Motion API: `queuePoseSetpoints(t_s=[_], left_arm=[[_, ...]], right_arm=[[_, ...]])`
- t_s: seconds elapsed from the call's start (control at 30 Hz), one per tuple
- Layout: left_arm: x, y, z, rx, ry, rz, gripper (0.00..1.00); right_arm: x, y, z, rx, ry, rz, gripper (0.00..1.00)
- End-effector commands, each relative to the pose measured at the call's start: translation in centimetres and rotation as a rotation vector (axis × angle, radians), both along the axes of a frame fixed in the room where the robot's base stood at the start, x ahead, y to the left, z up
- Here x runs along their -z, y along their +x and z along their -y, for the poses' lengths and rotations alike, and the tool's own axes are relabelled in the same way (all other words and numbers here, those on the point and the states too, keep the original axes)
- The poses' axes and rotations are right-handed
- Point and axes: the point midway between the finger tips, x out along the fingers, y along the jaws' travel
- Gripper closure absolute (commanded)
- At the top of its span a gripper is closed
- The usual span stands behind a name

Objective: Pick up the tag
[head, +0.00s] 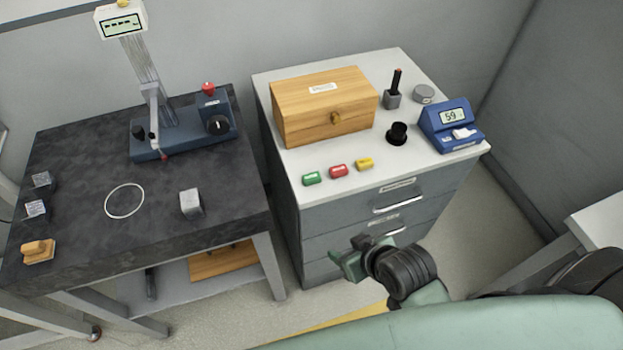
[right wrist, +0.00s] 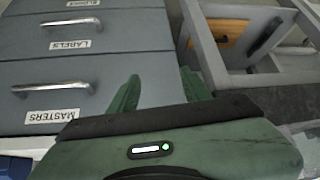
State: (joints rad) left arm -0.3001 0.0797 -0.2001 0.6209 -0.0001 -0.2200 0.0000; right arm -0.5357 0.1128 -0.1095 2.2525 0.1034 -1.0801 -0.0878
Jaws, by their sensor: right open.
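Three small tags lie in a row on the front of the cabinet's white top: a green tag (head: 312,178), a red tag (head: 339,171) and a yellow tag (head: 365,163). I cannot tell which one is meant. My right gripper (head: 350,258) is in front of the cabinet's drawers, below and apart from the tags. In the right wrist view its green fingers (right wrist: 160,92) are apart with nothing between them, and no tag shows there. My left gripper is not in view.
Drawer handles (head: 398,202) stick out in front. A dark table (head: 80,160) at left carries a press (head: 180,140), a ring (head: 125,201) and a metal block (head: 190,203).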

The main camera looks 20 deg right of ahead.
Motion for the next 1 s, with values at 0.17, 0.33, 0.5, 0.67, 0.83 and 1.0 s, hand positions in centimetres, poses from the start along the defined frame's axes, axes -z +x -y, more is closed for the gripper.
queuePoseSetpoints(t_s=[0.17,0.33,0.5,0.67,0.83,1.0], left_arm=[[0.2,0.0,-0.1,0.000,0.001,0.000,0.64],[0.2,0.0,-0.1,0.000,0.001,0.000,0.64],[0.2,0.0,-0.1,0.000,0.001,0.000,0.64],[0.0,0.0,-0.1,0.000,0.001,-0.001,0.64],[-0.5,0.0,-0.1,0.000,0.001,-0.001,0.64],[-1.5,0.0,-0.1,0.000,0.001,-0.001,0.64]], right_arm=[[-4.0,4.3,-1.0,-0.019,0.066,0.250,0.52],[-6.8,7.2,-1.0,-0.011,0.106,0.443,0.52],[-8.5,8.7,-0.7,0.006,0.124,0.561,0.52],[-8.5,10.2,-0.9,0.011,0.128,0.582,0.52],[-8.1,12.0,-1.4,0.011,0.128,0.580,0.52],[-7.8,14.5,-2.2,0.011,0.130,0.580,0.52]])
